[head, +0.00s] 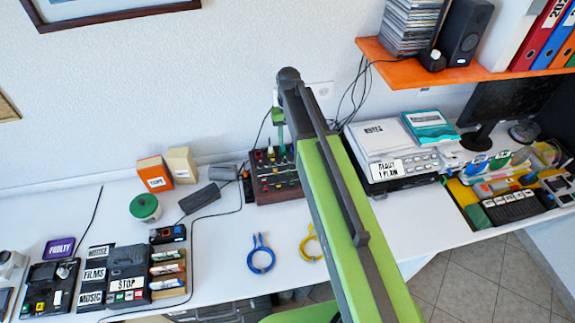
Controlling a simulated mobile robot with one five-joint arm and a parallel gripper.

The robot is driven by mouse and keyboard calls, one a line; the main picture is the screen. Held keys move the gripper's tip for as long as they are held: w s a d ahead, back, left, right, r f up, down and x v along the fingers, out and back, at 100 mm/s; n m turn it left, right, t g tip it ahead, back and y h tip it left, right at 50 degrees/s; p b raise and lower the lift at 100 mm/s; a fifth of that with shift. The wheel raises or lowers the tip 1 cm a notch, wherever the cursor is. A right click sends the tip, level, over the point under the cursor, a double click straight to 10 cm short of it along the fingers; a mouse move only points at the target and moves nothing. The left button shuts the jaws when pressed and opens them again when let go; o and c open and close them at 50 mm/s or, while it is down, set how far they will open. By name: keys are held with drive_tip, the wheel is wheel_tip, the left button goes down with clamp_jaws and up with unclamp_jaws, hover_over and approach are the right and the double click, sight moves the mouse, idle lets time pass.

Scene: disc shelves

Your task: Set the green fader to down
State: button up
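A dark mixer box (264,184) with small coloured knobs and faders stands on the white table near the wall, in the middle of the head view. My green arm reaches up and forward across the view and covers the box's right part. The end of my arm, with my gripper (281,148), points down at the box's back right part. The fingers are too small and dark to tell whether they are open or shut, or whether they touch anything. I cannot make out the green fader or its position.
A grey printer (388,150) stands right of the mixer. Left are orange and cream boxes (155,174), a green pot (145,207) and a black adapter (200,199) with cables. An orange shelf (425,73) hangs upper right.

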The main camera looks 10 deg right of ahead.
sight(288, 170)
wheel_tip(288, 170, down, 17)
drive_tip(key=b, duration=1.7)
drive_tip(key=shift+s+f, duration=0.1)
drive_tip(key=shift+f, duration=0.1)
drive_tip(key=shift+r, duration=0.1)
drive_tip(key=shift+c, duration=0.2)
clamp_jaws()
